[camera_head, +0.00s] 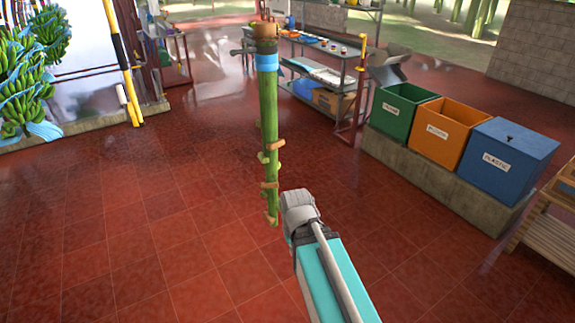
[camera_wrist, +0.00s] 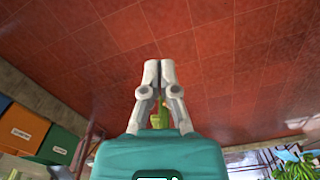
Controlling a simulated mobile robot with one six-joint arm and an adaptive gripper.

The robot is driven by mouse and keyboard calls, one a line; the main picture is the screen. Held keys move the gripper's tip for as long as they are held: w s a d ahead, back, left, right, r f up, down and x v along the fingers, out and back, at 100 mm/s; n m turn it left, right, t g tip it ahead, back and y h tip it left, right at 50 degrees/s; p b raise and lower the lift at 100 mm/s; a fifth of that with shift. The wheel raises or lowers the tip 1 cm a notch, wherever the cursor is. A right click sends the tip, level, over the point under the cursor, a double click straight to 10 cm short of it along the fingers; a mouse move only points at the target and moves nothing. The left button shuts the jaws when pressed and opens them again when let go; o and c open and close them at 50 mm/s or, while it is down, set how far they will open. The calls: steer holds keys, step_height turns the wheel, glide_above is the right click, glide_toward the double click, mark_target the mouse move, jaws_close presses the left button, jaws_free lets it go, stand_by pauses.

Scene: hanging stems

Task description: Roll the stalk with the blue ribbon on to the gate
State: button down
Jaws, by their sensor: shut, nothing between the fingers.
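The green stalk (camera_head: 268,110) hangs upright in the middle of the head view, with brown stubs along its lower part. A blue ribbon (camera_head: 266,62) is wrapped around it near the brown top. My gripper (camera_head: 296,197) is just right of the stalk's lower end; whether they touch is unclear. In the wrist view my gripper's fingers (camera_wrist: 159,72) are together with nothing between the tips. A small green piece of the stalk (camera_wrist: 159,119) shows behind the fingers, near the palm. A red post with a yellow top (camera_head: 358,90) stands behind right; I cannot tell whether it belongs to the gate.
Green, orange and blue bins (camera_head: 505,160) stand on a low ledge at the right. Banana bunches (camera_head: 22,95) hang at the left beside a yellow and black pole (camera_head: 118,50). A metal shelf (camera_head: 320,65) stands behind. The red tiled floor around the stalk is clear.

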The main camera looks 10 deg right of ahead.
steer(key=shift+d, duration=0.1)
steer(key=w+d+r+m+t+y+p, duration=0.1)
steer(key=w+d+r+m+t+p, duration=0.1)
steer(key=w+m, duration=0.5)
steer(key=w+d+r+m+t+y+p, duration=0.2)
steer(key=w+d+r+m, duration=0.4)
steer(key=m, duration=0.6)
steer(key=w+d+r+m+t+y+p, duration=0.2)
steer(key=w+r+m+p, duration=0.4)
steer(key=m, duration=0.4)
steer(key=shift+w+d+r+t, duration=0.7)
steer(key=shift+w+d+r, duration=0.1)
steer(key=shift+w+d, duration=0.25)
steer(key=shift+w+a+f, duration=0.1)
steer(key=w+a+r+b+x, duration=0.1)
steer(key=r+b+x, duration=0.1)
steer(key=b+x, duration=0.5)
steer(key=shift+r+x, duration=0.25)
steer(key=shift+x, duration=2.8)
